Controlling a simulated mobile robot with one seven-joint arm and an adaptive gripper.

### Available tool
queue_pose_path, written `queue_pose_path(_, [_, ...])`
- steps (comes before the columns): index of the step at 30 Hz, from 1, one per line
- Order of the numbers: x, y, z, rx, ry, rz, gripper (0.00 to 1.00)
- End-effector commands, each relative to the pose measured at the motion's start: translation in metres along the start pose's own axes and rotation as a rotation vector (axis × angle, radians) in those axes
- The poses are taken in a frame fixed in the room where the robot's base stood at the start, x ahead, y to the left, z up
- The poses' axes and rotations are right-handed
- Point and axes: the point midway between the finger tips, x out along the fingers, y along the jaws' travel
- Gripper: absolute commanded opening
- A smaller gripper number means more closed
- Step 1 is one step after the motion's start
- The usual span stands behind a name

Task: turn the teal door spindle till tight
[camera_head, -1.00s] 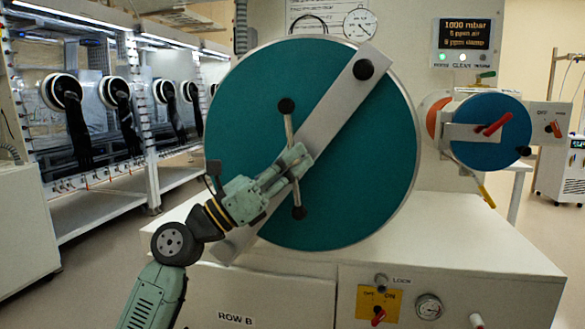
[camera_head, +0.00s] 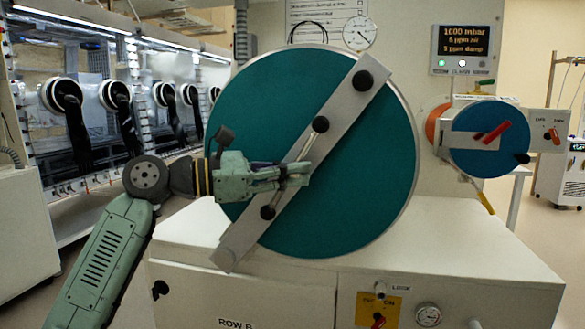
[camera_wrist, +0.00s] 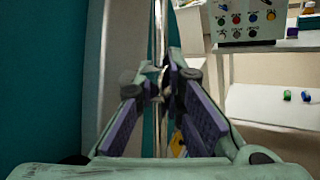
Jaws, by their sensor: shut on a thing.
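The large round teal door (camera_head: 365,175) stands closed against the chamber, with a grey strap (camera_head: 340,115) running across it from upper right to lower left. The spindle's T-bar (camera_head: 309,147) has a black knob at each end. It leans right at the top, somewhat steeper than the strap. My gripper (camera_head: 300,174) reaches in from the left, roughly level, and is shut on the spindle near its middle, hiding the hub. In the wrist view, the fingertips (camera_wrist: 162,85) close around a metal rod, with the teal door (camera_wrist: 40,70) at left.
A smaller blue round door (camera_head: 470,150) with a red handle sits to the right. The display (camera_head: 463,40) reads 1000 mbar. A yellow lock panel (camera_head: 376,308) and a gauge (camera_head: 428,314) are below. Glovebox ports (camera_head: 62,93) line the left.

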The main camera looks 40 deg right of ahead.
Motion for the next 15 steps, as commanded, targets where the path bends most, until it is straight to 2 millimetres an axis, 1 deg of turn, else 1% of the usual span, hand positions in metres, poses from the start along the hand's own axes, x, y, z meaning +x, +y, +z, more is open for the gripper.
queue_pose_path(14, [0.0015, -0.0007, -0.0021, 0.007, 0.015, -0.006, 0.0])
queue_pose_path(15, [0.0015, -0.0007, -0.002, 0.007, 0.015, -0.006, 0.12])
